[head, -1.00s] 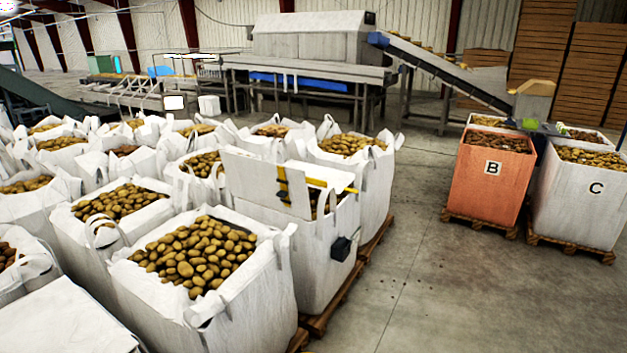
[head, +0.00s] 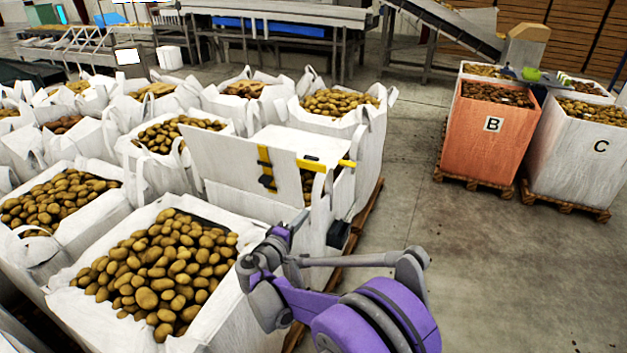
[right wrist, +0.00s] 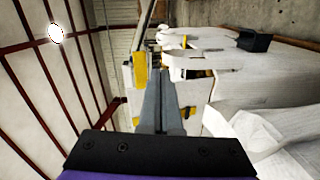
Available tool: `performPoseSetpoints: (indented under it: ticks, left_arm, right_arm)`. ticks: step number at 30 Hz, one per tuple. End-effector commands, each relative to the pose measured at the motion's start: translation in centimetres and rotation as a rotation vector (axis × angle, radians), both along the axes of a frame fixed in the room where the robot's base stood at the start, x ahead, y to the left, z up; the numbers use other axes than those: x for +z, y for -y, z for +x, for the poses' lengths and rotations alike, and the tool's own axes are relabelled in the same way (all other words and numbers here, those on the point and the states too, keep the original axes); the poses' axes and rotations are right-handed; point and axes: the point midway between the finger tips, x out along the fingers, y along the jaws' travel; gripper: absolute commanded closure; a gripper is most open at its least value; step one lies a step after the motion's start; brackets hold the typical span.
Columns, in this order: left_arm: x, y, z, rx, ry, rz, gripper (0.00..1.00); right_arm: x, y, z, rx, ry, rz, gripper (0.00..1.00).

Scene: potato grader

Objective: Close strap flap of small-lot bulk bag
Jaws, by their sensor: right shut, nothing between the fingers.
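The small-lot bulk bag (head: 280,207) is white and stands among other potato bags in the head view. Its stiff white flap (head: 222,168) stands raised on the left side of the opening. A yellow strap (head: 265,160) with a black buckle (head: 268,183) hangs on the flap. A yellow bar (head: 325,164) lies at the opening, with potatoes partly visible below. My right gripper (head: 296,222) is in front of the bag, below the flap; contact cannot be told. Its fingers also show in the right wrist view (right wrist: 153,70), shut and empty. My left gripper is not in view.
A black box (head: 338,234) sticks out from the bag's right side. An open potato bag (head: 90,318) stands at the near left. Orange crate B (head: 487,135) and white crate C (head: 575,150) stand right on pallets. The floor (head: 415,190) between is clear.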

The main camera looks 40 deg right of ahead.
Motion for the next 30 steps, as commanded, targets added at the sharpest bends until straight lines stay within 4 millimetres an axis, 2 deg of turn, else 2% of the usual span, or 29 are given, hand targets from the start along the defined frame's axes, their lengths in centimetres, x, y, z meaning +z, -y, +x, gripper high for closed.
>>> performPoseSetpoints:
  ticks: [1, 4, 9, 13, 30]
  left_arm:
    - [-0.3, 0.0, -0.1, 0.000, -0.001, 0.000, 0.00]
    - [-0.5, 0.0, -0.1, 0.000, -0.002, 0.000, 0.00]
    - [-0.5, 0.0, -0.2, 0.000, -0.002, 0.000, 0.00]
    - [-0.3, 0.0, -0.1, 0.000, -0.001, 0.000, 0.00]
    - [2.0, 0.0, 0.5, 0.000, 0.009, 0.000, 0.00]
  right_arm:
    - [-0.3, 0.2, 1.3, 0.003, 0.006, -0.070, 1.00]
    - [-0.2, 0.3, 3.0, 0.013, 0.017, -0.180, 1.00]
    - [-0.2, 0.3, 4.3, 0.021, 0.028, -0.269, 1.00]
    - [0.1, 1.3, 4.9, 0.020, 0.029, -0.282, 1.00]
    - [2.1, 10.8, 9.8, 0.020, 0.028, -0.280, 1.00]
